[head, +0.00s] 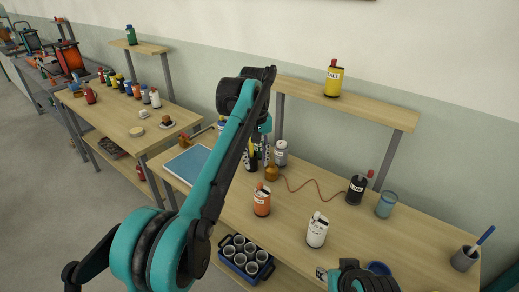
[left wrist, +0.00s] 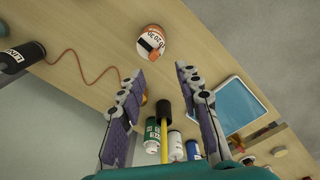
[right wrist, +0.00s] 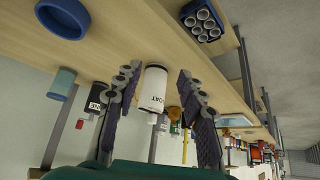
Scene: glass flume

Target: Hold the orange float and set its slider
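The orange float (head: 262,201) stands upright on the near bench, with a white label and a dark mark on its top. In the left wrist view the orange float (left wrist: 150,42) lies just beyond the fingertips; its top shows an orange piece beside a dark patch, perhaps the slider. My left gripper (head: 258,154) is open and empty above the bench behind the float; it also shows in the left wrist view (left wrist: 162,72). My right gripper is open, with its fingertips (right wrist: 158,72) either side of a white bottle (right wrist: 157,88) in the right wrist view; contact is unclear.
The white bottle (head: 317,231) stands right of the float. A black bottle (head: 357,189), a blue-green cup (head: 386,204) and a red-brown cord (head: 312,183) lie behind. A shelf (head: 370,109) holds a yellow salt bottle (head: 333,79).

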